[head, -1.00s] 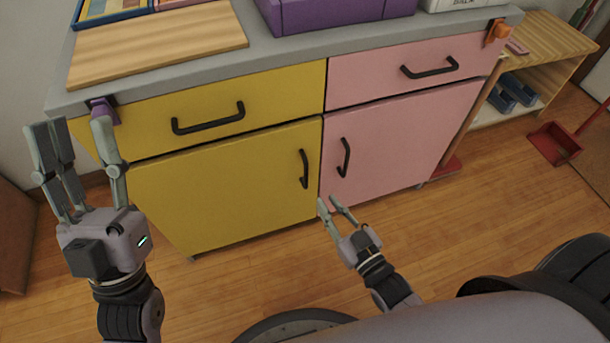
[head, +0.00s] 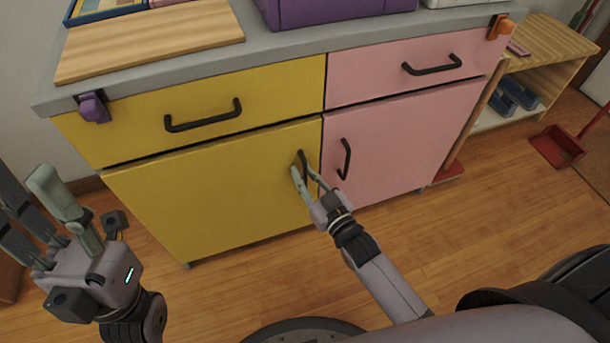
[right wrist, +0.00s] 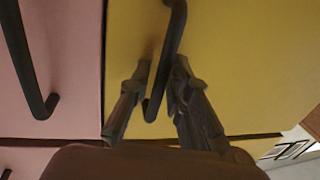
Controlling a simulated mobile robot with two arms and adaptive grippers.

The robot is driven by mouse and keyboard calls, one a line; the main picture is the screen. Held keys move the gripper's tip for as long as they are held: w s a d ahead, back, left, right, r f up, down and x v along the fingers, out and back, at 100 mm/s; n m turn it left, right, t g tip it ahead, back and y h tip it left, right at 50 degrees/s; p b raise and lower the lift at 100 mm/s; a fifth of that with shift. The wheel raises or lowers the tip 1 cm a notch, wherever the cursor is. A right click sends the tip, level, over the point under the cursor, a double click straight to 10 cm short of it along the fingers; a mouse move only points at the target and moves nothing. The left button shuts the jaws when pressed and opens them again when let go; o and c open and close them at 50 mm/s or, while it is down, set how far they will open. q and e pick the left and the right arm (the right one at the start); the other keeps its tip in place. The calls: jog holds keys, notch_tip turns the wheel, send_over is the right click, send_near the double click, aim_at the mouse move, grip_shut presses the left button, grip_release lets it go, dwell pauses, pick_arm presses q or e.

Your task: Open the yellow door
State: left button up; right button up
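The yellow door (head: 210,195) is shut, in the lower left of the cabinet, below a yellow drawer. Its black vertical handle (head: 302,165) is near the door's right edge. My right gripper (head: 304,174) is at this handle. In the right wrist view the handle (right wrist: 172,50) runs down between the two fingers of the gripper (right wrist: 158,85), which are apart on either side of it. I see no clear grip on it. My left gripper (head: 28,200) is off to the left of the cabinet, fingers spread and empty.
A pink door (head: 390,150) with its own black handle (head: 344,158) is just right of the yellow one. The yellow drawer (head: 260,92) has a horizontal handle. Wooden floor (head: 240,290) in front of the cabinet is clear. A red dustpan (head: 557,146) lies at the right.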

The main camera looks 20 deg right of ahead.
jog(key=shift+c, duration=0.4)
grip_shut()
